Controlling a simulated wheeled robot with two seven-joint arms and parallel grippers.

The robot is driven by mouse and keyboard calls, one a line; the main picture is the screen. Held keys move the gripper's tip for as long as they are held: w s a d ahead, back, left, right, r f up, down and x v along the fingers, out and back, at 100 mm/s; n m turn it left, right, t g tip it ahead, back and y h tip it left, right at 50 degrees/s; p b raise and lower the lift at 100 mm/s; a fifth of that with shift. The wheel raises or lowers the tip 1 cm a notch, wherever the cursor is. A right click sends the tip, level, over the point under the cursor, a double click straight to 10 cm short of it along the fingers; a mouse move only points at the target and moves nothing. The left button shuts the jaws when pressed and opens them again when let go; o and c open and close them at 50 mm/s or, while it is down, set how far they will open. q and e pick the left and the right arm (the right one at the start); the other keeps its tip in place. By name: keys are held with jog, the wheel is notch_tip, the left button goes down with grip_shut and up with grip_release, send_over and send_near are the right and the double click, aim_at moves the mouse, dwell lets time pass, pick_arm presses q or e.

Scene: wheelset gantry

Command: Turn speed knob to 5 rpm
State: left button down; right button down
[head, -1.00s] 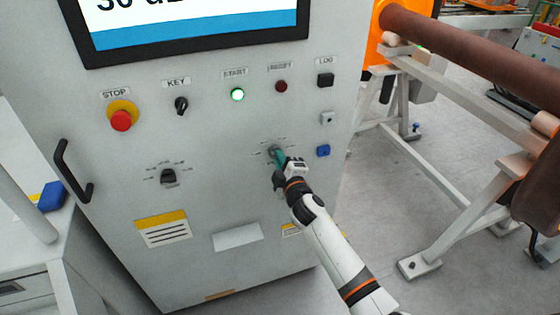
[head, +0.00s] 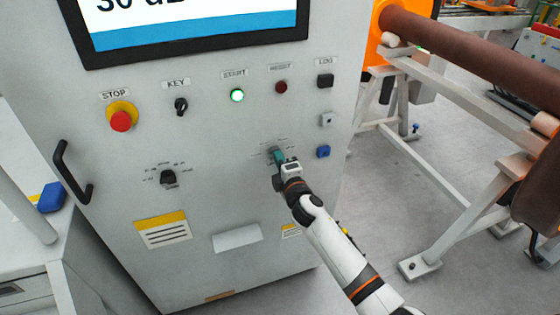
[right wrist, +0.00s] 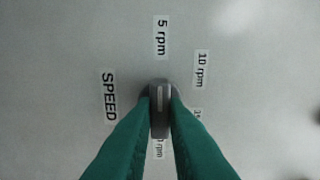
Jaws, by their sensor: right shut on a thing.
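The grey speed knob (right wrist: 159,118) sits on the cabinet face, its bar upright in the right wrist view. A pale line marks its upper half, in line with the "5 rpm" label (right wrist: 161,36) above it. The "10 rpm" label (right wrist: 201,70) is to the upper right, and the "SPEED" label (right wrist: 109,97) is to the left. Other rpm labels are partly hidden behind the fingers. My right gripper (right wrist: 159,108) has its teal fingers shut on the knob, one on each side; it also shows in the head view (head: 277,157). My left gripper is out of view.
The cabinet (head: 225,180) also carries a red stop button (head: 121,121), a key switch (head: 181,106), a lit green start button (head: 237,95) and another selector knob (head: 168,177). A black handle (head: 72,172) juts out at left. A white frame (head: 440,180) stands right of my right arm.

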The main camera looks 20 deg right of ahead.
jog(key=shift+f, duration=0.1)
jog(key=c, duration=1.4)
grip_release()
jog(key=shift+c, duration=0.2)
jog(key=s, duration=1.2)
jog(key=shift+d+b, duration=0.2)
jog(key=shift+b, duration=0.2)
